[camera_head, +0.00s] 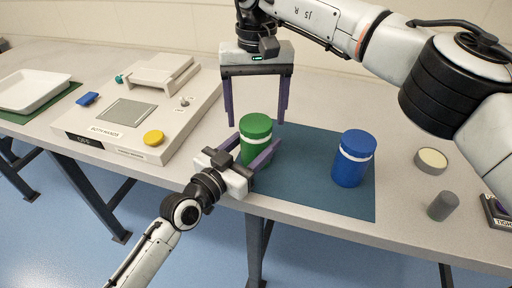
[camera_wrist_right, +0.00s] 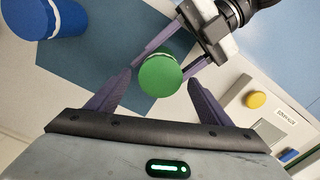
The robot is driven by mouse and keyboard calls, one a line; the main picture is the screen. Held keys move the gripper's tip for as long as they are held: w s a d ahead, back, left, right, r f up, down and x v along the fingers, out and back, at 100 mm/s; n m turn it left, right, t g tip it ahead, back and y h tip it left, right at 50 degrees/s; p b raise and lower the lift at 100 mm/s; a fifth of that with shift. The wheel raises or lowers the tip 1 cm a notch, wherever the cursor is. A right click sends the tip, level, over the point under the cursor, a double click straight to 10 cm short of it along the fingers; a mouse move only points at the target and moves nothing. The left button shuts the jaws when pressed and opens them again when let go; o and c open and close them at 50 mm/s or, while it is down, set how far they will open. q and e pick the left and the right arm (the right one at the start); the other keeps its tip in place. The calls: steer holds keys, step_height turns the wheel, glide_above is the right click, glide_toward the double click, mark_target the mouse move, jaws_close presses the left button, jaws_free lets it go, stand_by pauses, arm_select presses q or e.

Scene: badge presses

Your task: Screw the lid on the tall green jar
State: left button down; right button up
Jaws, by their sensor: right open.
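The tall green jar (camera_head: 253,150) stands upright at the left edge of the dark blue mat. Its green lid (camera_head: 256,124) sits on top, with a white band just below it; how tightly it sits cannot be told. My left gripper (camera_head: 259,145) comes in from the front with one finger on each side of the jar body, shut on it. My right gripper (camera_head: 257,122) points down above the jar, open and empty, its fingers wide apart around the space over the lid. The right wrist view shows the lid (camera_wrist_right: 160,76) between my right fingers.
A blue jar (camera_head: 353,160) stands on the mat (camera_head: 310,190) to the right. A pale disc (camera_head: 431,160) and a grey cylinder (camera_head: 442,206) are farther right. A badge press (camera_head: 140,110) with a yellow button (camera_head: 153,138) stands left, beside a white tray (camera_head: 32,90).

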steer(key=shift+f, duration=0.55)
